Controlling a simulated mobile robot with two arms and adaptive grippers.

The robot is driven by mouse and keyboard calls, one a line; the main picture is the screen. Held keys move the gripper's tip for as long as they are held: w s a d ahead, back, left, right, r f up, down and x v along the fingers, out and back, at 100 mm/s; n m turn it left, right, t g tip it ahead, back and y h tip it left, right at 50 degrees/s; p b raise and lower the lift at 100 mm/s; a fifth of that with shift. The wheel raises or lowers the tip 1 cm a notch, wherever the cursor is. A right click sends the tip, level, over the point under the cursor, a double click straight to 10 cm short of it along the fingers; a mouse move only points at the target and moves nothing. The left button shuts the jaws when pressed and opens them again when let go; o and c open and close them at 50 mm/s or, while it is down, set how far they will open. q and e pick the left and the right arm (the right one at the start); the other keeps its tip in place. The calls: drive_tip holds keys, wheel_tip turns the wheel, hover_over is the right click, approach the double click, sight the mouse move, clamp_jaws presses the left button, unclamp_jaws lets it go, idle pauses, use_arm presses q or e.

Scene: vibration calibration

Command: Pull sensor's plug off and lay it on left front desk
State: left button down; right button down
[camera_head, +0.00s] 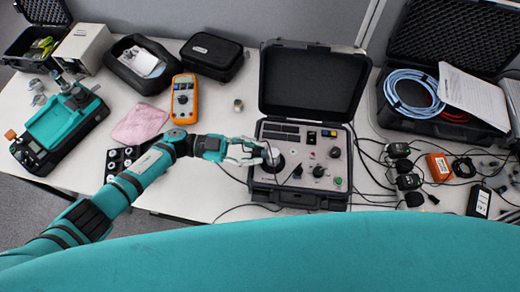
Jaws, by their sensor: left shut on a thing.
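The calibration unit (330,154) is an open black case with a grey panel, in the middle of the head view. A small grey cylindrical sensor (272,157) stands on the black round mount (268,167) at the panel's left side. My left gripper (262,151) reaches in from the left, with its fingers at the top of the sensor. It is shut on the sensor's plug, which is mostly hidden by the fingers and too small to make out. My right gripper is not in view.
The white desk (210,192) has bare room left of the unit, toward its front edge. An orange multimeter (183,98), a pink cloth (140,124) and a black tray (118,160) lie left. Cables and small black devices (408,181) crowd the right.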

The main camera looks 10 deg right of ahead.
use_arm(q)
drive_tip(key=shift+w+a+r, duration=0.15)
drive_tip(key=shift+w+a, duration=0.1)
drive_tip(key=shift+a, duration=0.15)
idle(0.8)
drive_tip(key=shift+a, duration=0.2)
idle(0.3)
drive_tip(key=shift+b+v, duration=0.6)
drive_tip(key=shift+v, duration=1)
